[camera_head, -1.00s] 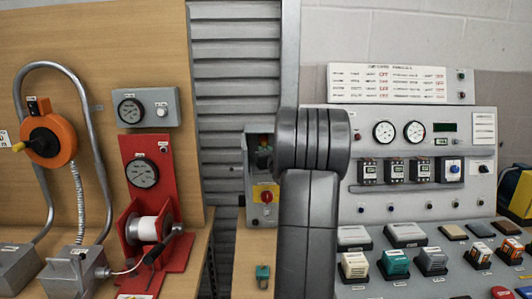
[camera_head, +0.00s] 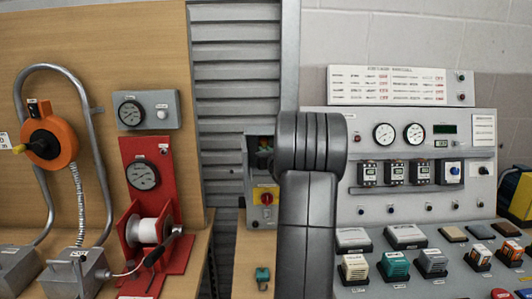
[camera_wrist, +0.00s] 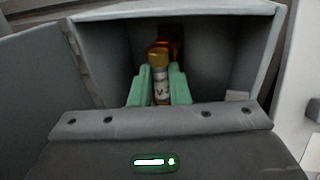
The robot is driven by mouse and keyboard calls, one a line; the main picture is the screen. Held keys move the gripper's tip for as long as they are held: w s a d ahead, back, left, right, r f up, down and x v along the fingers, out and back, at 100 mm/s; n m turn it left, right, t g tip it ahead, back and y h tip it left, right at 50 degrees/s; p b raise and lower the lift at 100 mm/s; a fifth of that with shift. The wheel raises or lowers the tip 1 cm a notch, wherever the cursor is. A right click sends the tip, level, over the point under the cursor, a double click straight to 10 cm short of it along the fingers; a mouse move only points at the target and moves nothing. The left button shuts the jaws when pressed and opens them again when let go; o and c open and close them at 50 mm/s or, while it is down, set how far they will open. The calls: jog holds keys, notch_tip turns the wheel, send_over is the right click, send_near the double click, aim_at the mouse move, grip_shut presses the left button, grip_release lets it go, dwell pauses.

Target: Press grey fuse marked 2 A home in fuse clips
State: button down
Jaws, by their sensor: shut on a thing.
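The fuse (camera_wrist: 160,88) shows in the wrist view as a pale grey body with a gold end cap and a dark mark that I cannot read. My gripper (camera_wrist: 160,86) is shut on it, with one green finger on each side. The fuse points into an open grey box. A copper-orange part, likely the fuse clips (camera_wrist: 166,47), shows just beyond the cap. I cannot tell how deep the fuse sits in it. In the head view my arm partly hides the box, and the fuse cannot be made out.
The grey box (camera_head: 249,160) has a red-and-yellow rotary switch (camera_head: 265,197) below its opening. Its walls (camera_wrist: 258,50) surround my fingers, and its door (camera_wrist: 30,70) stands open at the left. A small teal object (camera_head: 262,275) lies on the bench below.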

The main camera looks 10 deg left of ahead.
jog(key=shift+w+a, duration=0.15)
jog(key=shift+w, duration=0.65)
jog(key=c, duration=1.3)
grip_release()
jog(key=s+b, duration=0.1)
jog(key=s, duration=0.1)
jog(key=s+d+b, duration=0.1)
jog(key=s, duration=0.2)
jog(key=b+v, duration=0.2)
jog(key=v, duration=1.1)
jog(key=shift+s+d+b, duration=0.2)
jog(key=shift+s+b, duration=0.1)
